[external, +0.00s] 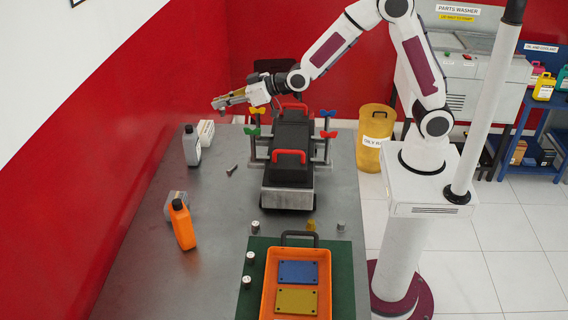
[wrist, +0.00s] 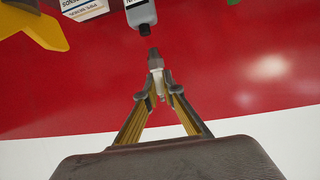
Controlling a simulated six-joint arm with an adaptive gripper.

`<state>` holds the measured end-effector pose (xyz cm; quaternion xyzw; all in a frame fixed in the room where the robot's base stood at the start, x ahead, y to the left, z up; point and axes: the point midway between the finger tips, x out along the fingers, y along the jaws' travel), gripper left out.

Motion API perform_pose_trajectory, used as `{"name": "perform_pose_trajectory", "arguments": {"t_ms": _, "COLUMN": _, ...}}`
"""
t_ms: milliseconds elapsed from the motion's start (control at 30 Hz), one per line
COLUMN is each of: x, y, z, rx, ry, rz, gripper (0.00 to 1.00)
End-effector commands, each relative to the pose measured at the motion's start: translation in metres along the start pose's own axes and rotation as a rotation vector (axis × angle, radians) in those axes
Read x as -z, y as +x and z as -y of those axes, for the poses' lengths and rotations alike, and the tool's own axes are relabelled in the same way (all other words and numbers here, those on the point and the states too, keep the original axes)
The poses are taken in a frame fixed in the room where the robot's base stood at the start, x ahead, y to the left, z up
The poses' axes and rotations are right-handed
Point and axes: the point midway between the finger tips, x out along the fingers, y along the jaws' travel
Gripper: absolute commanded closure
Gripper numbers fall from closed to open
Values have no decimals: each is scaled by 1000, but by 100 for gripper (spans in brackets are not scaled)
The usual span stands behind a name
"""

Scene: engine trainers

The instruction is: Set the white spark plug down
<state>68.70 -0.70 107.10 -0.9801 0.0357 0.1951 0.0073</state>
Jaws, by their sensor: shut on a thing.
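My gripper (external: 219,104) is at the back left of the grey workbench (external: 215,215), raised above it with the arm stretched to the left. In the wrist view my gripper (wrist: 158,97) is shut on the white spark plug (wrist: 156,66). The plug has a pale body and a dark end pointing away from the palm. Its lower part is between the fingertips. In the external view the plug is too small to make out clearly. A small dark plug-like piece (external: 231,170) lies on the bench left of the black engine trainer (external: 292,135).
A grey bottle (external: 191,146) and white box (external: 206,132) stand near the gripper. An orange bottle (external: 182,225) is farther forward. Coloured wing knobs (external: 328,134) flank the trainer. An orange tray (external: 267,290) sits on a green mat (external: 343,280). The bench's middle left is mostly clear.

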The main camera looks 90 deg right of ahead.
Motion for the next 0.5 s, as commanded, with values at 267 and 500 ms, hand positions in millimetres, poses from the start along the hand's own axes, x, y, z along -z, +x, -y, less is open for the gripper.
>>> {"name": "perform_pose_trajectory", "arguments": {"t_ms": 267, "x": 7, "y": 5, "z": 5, "rx": -55, "ry": 24, "rz": -1, "gripper": 100}}
{"name": "perform_pose_trajectory", "arguments": {"t_ms": 500, "x": 14, "y": 10, "z": 10, "rx": -103, "ry": 44, "rz": -1, "gripper": 100}}
